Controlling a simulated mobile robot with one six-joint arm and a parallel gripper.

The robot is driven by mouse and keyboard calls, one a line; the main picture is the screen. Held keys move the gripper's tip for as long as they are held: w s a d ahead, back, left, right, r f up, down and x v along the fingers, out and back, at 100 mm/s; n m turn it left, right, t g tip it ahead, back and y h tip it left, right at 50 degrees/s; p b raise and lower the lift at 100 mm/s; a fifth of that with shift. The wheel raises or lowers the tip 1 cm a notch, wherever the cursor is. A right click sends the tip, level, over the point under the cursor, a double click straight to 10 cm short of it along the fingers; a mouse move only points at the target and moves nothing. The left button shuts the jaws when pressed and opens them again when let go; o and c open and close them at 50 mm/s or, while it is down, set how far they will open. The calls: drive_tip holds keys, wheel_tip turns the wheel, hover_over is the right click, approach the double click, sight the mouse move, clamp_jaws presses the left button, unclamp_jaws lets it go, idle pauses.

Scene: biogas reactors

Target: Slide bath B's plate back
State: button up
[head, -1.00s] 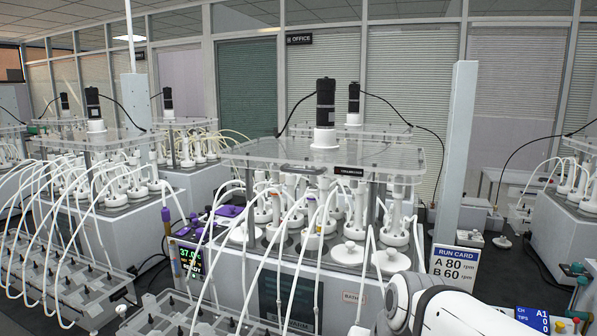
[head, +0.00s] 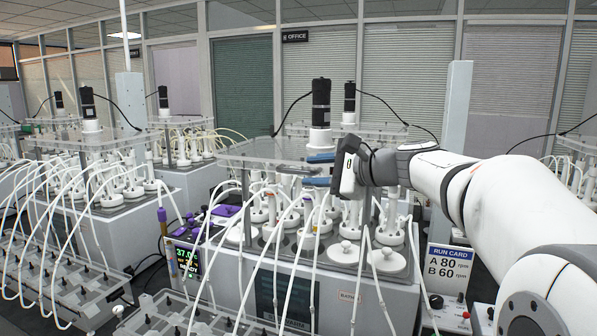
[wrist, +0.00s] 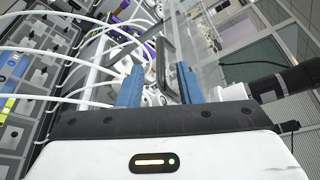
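The clear plate (head: 255,152) lies over the front bath (head: 235,262), around the base of a black-topped stirrer motor (head: 321,105). A label on the bath's front starts with BATH; I cannot read its letter. A dark bar handle (head: 297,168) sits on the plate's front edge. My gripper (head: 305,170) reaches in from the right with its blue fingers apart, one above and one below the handle's level. In the wrist view the handle (wrist: 167,55) shows between and beyond the open fingers of my gripper (wrist: 160,72). I cannot tell whether they touch it.
White tubes arch from the bath to the rack (head: 185,315) in front. White lidded vessels stand under the plate, with loose-looking white lids (head: 386,262) at the front right. A run card (head: 450,262) reads A 80, B 60 rpm. A white post (head: 455,110) stands behind my arm.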

sight(298, 172)
drive_tip(key=p+x, duration=0.1)
drive_tip(key=x, duration=0.5)
drive_tip(key=shift+c, duration=0.4)
drive_tip(key=shift+f, duration=0.1)
drive_tip(key=c, duration=0.6)
clamp_jaws()
drive_tip(key=shift+f, duration=0.15)
